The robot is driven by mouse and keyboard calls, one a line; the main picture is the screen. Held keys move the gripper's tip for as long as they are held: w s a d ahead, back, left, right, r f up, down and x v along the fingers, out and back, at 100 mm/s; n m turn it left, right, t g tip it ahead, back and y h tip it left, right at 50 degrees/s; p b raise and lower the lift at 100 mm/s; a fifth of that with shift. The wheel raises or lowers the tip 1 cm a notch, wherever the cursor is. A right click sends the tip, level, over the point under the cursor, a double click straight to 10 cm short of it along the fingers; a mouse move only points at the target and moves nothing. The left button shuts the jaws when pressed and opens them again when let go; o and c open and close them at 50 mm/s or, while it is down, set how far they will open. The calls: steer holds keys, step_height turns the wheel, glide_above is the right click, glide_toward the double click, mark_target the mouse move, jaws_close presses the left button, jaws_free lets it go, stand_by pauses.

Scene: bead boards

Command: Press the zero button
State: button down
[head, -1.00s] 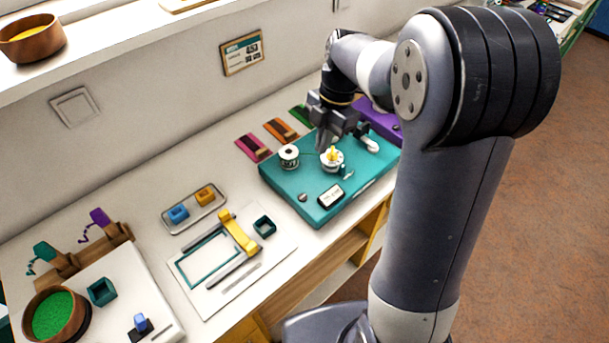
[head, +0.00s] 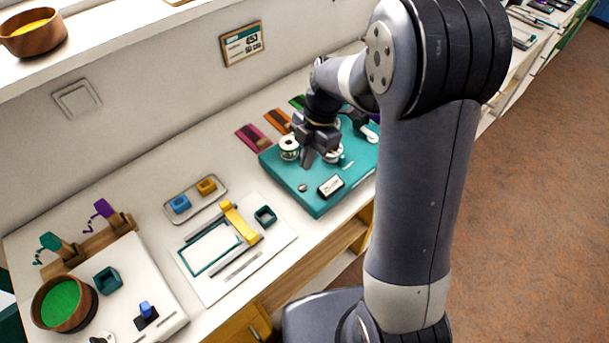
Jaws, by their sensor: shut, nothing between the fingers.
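The teal board (head: 335,192) stands on the white counter, right of the middle. A small grey round button (head: 302,188) sits near its front left corner, and a small white display (head: 330,187) is right of it. No label can be read, so I cannot tell for sure which part is the zero button. A white spool-like cup (head: 289,147) stands at the board's back left; another white round part (head: 334,156) is partly hidden by my gripper. My gripper (head: 308,165) is shut and empty, pointing down above the board, just behind the grey button and apart from it.
Magenta and orange strips (head: 253,138) lie behind the board. A tray with blue and yellow blocks (head: 195,213) and a white plate with a yellow bar (head: 216,283) lie to the left. My arm hides the counter on the right.

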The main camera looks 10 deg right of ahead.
mark_target(301, 187)
steer(key=x, duration=0.4)
steer(key=d+p+x, duration=0.1)
steer(key=x, duration=0.2)
steer(key=shift+w+f, duration=0.2)
steer(key=shift+w, duration=0.1)
